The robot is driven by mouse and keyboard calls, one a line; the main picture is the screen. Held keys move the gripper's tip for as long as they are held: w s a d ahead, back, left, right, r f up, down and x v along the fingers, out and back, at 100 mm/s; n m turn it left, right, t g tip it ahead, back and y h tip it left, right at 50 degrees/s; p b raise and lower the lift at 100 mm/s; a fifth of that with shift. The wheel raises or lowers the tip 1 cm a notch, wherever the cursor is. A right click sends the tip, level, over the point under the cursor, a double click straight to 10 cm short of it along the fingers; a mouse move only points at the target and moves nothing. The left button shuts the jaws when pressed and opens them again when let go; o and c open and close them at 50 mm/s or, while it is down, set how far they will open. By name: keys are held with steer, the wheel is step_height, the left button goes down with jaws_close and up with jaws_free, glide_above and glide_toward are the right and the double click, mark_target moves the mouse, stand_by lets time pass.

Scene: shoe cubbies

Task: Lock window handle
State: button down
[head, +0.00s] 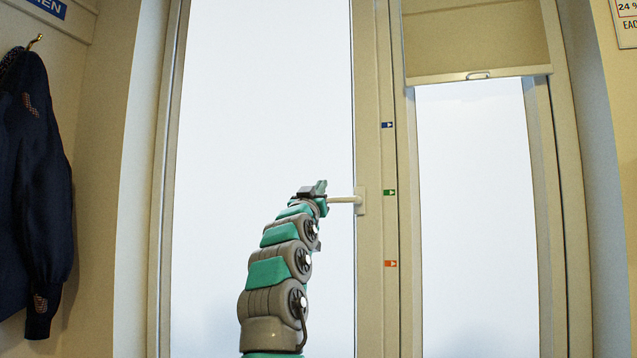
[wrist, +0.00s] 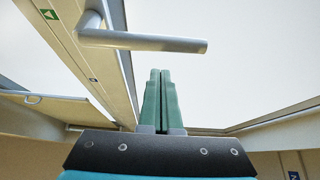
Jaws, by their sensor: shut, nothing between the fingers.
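The window handle (head: 345,200) is pale and lies horizontal, its free end pointing left from a mounting plate (head: 361,201) on the window frame. It sits level with a green arrow label (head: 390,192). In the wrist view the handle (wrist: 150,42) crosses above my fingertips. My gripper (head: 320,186) is at the handle's free end in the head view, overlapping part of it. In the wrist view my gripper's green fingers (wrist: 160,78) are shut together with nothing between them. A small gap shows between fingertips and handle there; contact cannot be told for certain.
A blue label (head: 387,125) and an orange label (head: 391,264) sit above and below the green one. A narrower window with a partly lowered blind (head: 475,40) stands to the right. A dark coat (head: 35,185) hangs at the left. The large pane is clear.

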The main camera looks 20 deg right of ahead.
steer(key=shift+d+f, duration=0.2)
steer(key=shift+f, duration=0.85)
